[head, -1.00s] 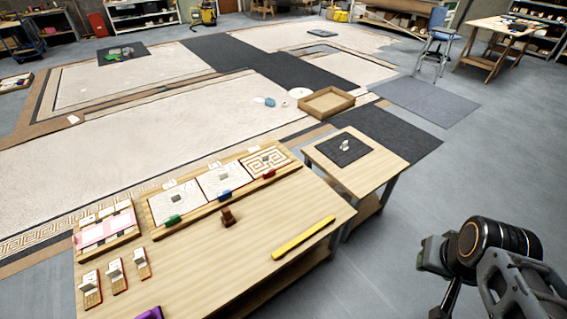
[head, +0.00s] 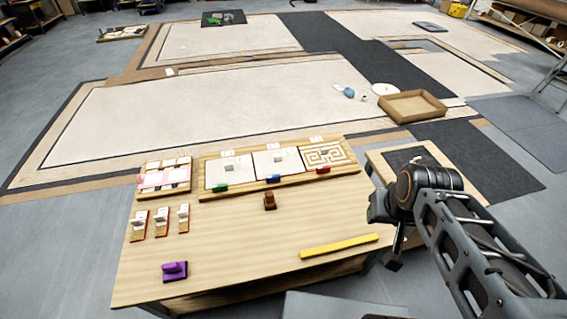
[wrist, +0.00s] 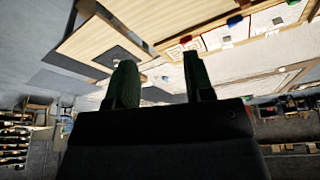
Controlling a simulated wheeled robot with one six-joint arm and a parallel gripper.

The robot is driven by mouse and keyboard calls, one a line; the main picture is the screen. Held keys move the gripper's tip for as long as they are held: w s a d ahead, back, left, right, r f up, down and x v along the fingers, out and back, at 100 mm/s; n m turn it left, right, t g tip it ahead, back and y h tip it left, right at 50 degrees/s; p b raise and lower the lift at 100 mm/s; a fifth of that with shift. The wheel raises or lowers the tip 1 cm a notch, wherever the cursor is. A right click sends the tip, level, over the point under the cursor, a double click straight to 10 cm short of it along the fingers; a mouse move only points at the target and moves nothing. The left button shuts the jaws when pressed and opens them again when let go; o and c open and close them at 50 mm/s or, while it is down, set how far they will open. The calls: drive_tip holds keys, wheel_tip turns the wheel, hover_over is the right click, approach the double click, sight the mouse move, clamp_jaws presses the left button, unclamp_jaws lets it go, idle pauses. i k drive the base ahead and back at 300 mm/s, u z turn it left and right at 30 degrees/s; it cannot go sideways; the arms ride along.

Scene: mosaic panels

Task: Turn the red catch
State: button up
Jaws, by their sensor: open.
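The red catch (head: 323,169) is a small block at the front edge of the right-hand panel (head: 327,154), which bears a tan maze pattern. This panel is the rightmost of three in a wooden frame on the table. The blue catch (head: 273,179) and the green catch (head: 220,188) sit at the other two panels. In the wrist view, the red catch (wrist: 186,38) shows small and far beyond the fingers. My gripper (wrist: 158,82) is open and empty, its two dark green fingers apart. It is well away from the catch; the arm is right of the table.
A side table (head: 467,188) stands right, partly behind my arm. A cardboard tray (head: 412,106) lies beyond.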

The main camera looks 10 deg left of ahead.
sight(321, 169)
drive_tip(key=u, duration=0.15)
drive_tip(key=i, duration=0.1)
drive_tip(key=u, duration=0.15)
drive_tip(key=k, duration=1)
drive_tip(key=z, duration=1.05)
drive_tip(key=i, duration=0.9)
drive_tip(key=u, duration=0.7)
drive_tip(key=i, duration=0.75)
drive_tip(key=u, duration=0.8)
